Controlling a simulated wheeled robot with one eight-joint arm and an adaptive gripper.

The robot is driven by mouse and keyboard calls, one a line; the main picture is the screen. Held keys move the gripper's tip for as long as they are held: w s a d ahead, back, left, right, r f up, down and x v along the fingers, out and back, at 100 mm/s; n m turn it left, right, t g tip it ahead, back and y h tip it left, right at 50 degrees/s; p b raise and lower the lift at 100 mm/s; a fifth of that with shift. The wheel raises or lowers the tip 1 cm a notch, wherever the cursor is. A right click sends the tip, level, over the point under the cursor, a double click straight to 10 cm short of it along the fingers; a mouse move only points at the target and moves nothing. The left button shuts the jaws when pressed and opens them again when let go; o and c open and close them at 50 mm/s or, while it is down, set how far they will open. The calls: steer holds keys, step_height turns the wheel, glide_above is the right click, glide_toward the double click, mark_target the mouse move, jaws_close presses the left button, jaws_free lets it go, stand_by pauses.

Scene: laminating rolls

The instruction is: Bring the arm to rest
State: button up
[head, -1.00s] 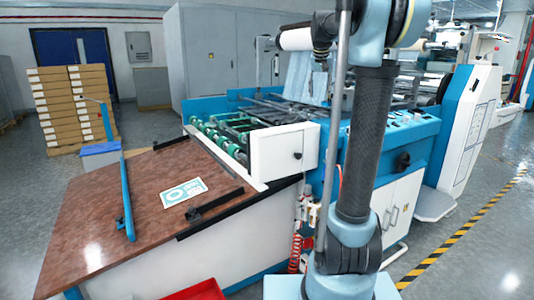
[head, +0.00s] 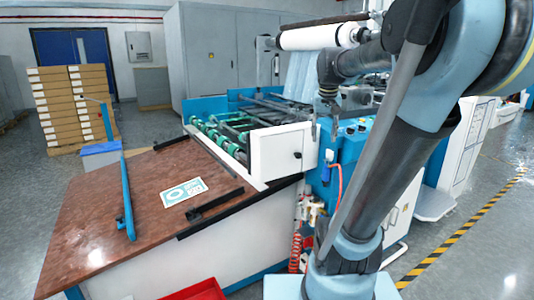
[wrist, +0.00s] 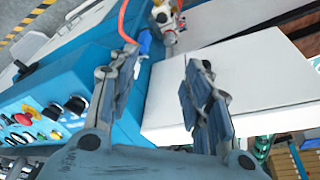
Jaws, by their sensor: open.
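My gripper (head: 324,128) hangs from my raised arm in the head view, fingers pointing down, in front of the laminating machine (head: 350,150) and beside its white end box (head: 283,152). In the wrist view my gripper (wrist: 163,65) has its two dark fingers spread wide apart with nothing between them. Past the fingers, the wrist view shows the machine's blue control panel (wrist: 45,110) with knobs and buttons on the left and a white surface (wrist: 240,75) on the right.
A brown table (head: 110,215) holds a printed card (head: 183,192) and a blue bar (head: 127,200). A red bin (head: 198,291) is at the bottom. Stacked boxes (head: 75,105) stand at the back left. The floor beside the yellow-black stripe (head: 455,240) is clear.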

steer(key=s+a+f+n+g, duration=0.1)
steer(key=s+f, duration=2)
steer(key=f, duration=0.1)
steer(key=shift+s+a+n+y, duration=0.15)
steer(key=shift+a+n+y, duration=0.1)
steer(key=shift+n+y, duration=0.05)
steer(key=shift+w+f, duration=0.25)
steer(key=shift+w, duration=0.25)
steer(key=shift+c, duration=1.4)
steer(key=shift+a, duration=0.1)
